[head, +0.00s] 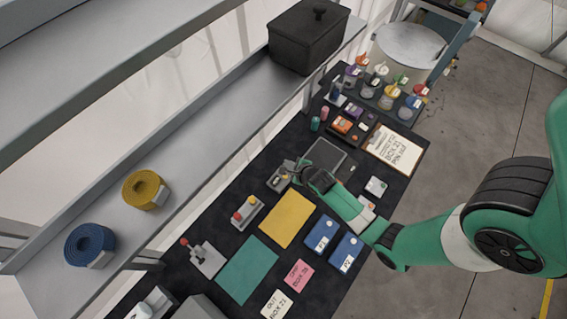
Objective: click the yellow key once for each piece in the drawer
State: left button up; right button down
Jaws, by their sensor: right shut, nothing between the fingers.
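My right gripper (299,174) is shut and empty, with its fingertips over or beside a small grey device (275,182) on the dark table. A small yellow spot, perhaps the yellow key (285,177), shows on that device next to the fingertips. I cannot tell whether they touch it. Another grey device (247,213) nearer the front carries red and yellow knobs. A dark tray (333,137) with orange and purple pieces lies beyond the gripper; I cannot tell whether it is the drawer. My left gripper is not in view.
Yellow (287,219) and green (248,270) sheets, blue boxes (346,252) and a pink card (299,275) lie nearer the front. The shelf holds strap rolls (90,244) and a black bin (305,42).

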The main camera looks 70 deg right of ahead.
jog(key=shift+f, duration=0.1)
jog(key=b, duration=0.8)
send_over(287, 179)
notch_tip(287, 179, down, 9)
jog(key=shift+r, duration=0.15)
dwell(1.6)
jog(key=shift+f+b, duration=0.45)
jog(key=shift+b, duration=0.05)
jog(key=shift+f+b, duration=0.5)
dwell(0.4)
jog(key=shift+r, duration=0.1)
jog(key=shift+r+p, duration=0.85)
